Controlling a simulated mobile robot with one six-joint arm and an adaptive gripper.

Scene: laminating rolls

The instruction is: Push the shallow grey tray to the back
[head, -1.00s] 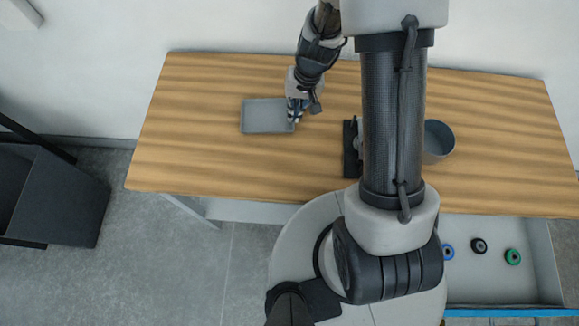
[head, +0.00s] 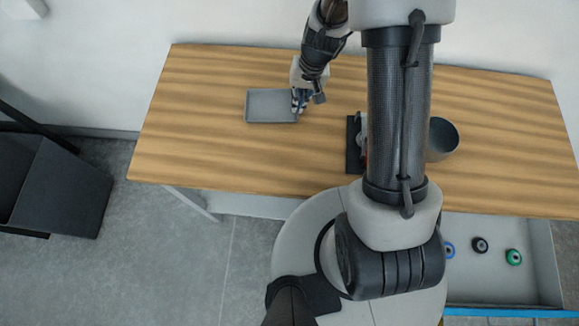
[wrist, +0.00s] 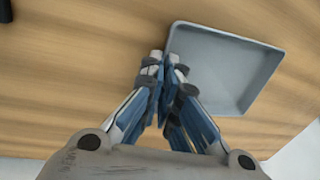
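The shallow grey tray (head: 270,121) lies flat on the wooden table, left of the middle and towards the back. It also shows at the upper right of the wrist view (wrist: 232,62). My gripper (head: 299,108) is at the tray's right end in the head view. Nothing shows between the fingers.
The table (head: 220,160) has bare wood behind and left of the tray. A grey round bowl (head: 443,140) and a partly hidden dark device (head: 354,145) stand to the right. An open drawer (head: 500,285) holds several rolls. A dark bin (head: 60,190) stands on the floor at left.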

